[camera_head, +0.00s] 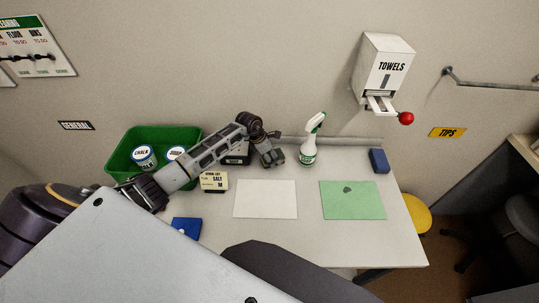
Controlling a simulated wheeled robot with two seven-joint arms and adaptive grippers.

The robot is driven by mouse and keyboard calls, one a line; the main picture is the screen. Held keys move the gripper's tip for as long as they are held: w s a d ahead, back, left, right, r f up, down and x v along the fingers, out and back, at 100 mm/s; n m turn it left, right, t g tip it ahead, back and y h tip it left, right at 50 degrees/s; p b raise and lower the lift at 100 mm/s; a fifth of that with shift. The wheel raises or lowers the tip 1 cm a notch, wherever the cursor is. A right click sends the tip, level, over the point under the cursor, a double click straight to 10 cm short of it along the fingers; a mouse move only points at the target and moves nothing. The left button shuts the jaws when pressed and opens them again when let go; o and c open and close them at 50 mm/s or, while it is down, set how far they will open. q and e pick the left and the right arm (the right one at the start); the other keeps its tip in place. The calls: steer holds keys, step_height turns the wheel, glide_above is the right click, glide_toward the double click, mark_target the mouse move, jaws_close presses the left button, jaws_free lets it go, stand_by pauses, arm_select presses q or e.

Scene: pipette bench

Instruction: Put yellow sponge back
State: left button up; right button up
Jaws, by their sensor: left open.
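I cannot make out a yellow sponge in the head view. My left arm reaches in from the left across the table, and my left gripper (274,158) is over its back edge, left of a white and green spray bottle (309,148). The left gripper is open and nothing shows between its fingers. A blue block (379,161) sits at the table's back right corner. My right gripper is out of view.
A green bin (123,151) with labelled cans stands at the back left. A cream salt box (213,181), a blue item (186,228), a white sheet (265,199) and a green sheet (352,201) are on the table. A towel dispenser (387,65) hangs above.

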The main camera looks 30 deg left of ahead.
arm_select(q)
steer(key=shift+r, duration=0.2)
steer(key=b+v, duration=0.1)
steer(key=v, duration=1.1)
steer(key=shift+b, duration=0.4)
stand_by(0.4)
steer(key=shift+f, duration=0.1)
